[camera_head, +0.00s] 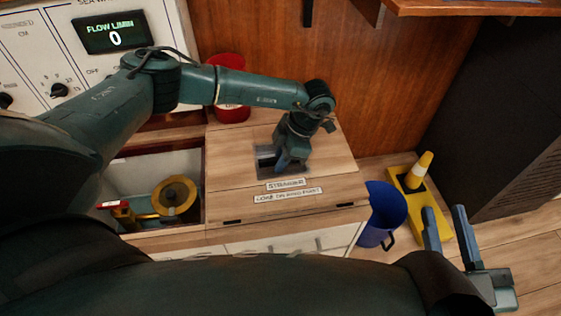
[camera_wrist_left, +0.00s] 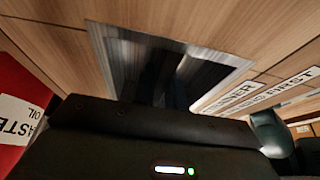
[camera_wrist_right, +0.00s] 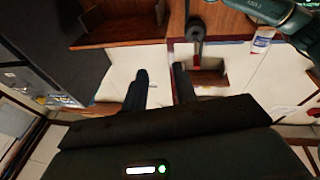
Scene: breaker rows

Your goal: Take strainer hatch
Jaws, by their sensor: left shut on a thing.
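The strainer hatch (camera_head: 235,185) is a wooden lid with a strainer label and a recessed metal pull; it lies flat beside an open bay. In the left wrist view its recess (camera_wrist_left: 205,75) is close in front of my gripper. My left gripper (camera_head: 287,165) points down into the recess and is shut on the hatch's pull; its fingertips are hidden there. My right gripper (camera_head: 447,208) is empty and open at the lower right, away from the hatch. Its two fingers stand apart in the right wrist view (camera_wrist_right: 159,78).
The open bay holds a yellow round wheel (camera_head: 176,196). A red bin (camera_head: 233,113) stands behind the hatch. A control panel (camera_head: 50,65) is at the back left.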

